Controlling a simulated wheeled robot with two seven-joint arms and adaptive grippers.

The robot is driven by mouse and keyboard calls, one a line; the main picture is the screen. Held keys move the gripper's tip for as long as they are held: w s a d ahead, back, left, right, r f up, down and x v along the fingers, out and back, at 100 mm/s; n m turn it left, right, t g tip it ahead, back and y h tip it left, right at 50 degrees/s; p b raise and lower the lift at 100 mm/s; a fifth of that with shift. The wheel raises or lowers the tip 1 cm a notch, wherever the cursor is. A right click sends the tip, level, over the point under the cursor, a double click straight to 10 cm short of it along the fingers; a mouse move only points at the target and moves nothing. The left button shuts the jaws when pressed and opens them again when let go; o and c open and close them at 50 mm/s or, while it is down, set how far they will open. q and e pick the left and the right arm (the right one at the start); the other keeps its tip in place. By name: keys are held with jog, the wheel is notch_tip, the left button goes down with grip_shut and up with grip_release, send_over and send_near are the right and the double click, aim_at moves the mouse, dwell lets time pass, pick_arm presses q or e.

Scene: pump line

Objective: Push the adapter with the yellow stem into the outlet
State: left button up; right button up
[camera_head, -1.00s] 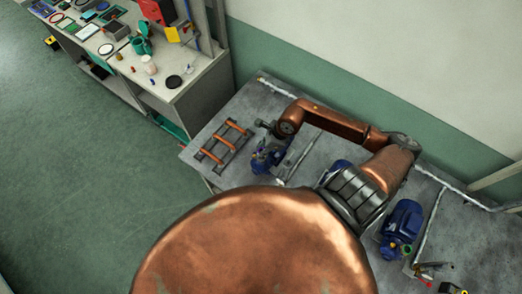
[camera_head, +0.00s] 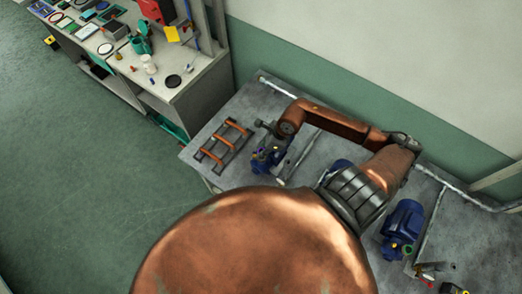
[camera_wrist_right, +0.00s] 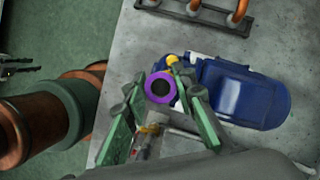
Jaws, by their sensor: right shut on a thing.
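My right gripper (camera_wrist_right: 160,92) reaches down beside a blue pump (camera_wrist_right: 238,92) on the grey bench. Its green fingers are shut on the adapter (camera_wrist_right: 160,87), which shows as a purple ring with a dark centre. A small yellow part (camera_wrist_right: 172,61) shows just beyond the ring, next to the pump; I cannot tell whether it is the adapter's stem. The outlet is hidden behind the ring and fingers, so I cannot tell how far the adapter sits in it. In the head view the right gripper (camera_head: 263,152) is small beside the same pump (camera_head: 270,160). My left gripper is not identifiable.
A rack with orange bars (camera_head: 223,143) lies left of the pump; it shows at the top of the wrist view (camera_wrist_right: 195,8). Another blue pump (camera_head: 402,222) stands at the right. A pipe (camera_head: 300,155) runs close beside the gripper. A cluttered workbench (camera_head: 205,80) stands at the back left.

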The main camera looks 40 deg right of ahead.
jog(key=shift+f+b, duration=0.3)
dwell(0.5)
jog(key=o, duration=1.2)
jog(key=p+v, duration=0.3)
jog(key=v, duration=0.3)
jog(key=v, duration=1.2)
jog(key=shift+r, duration=0.1)
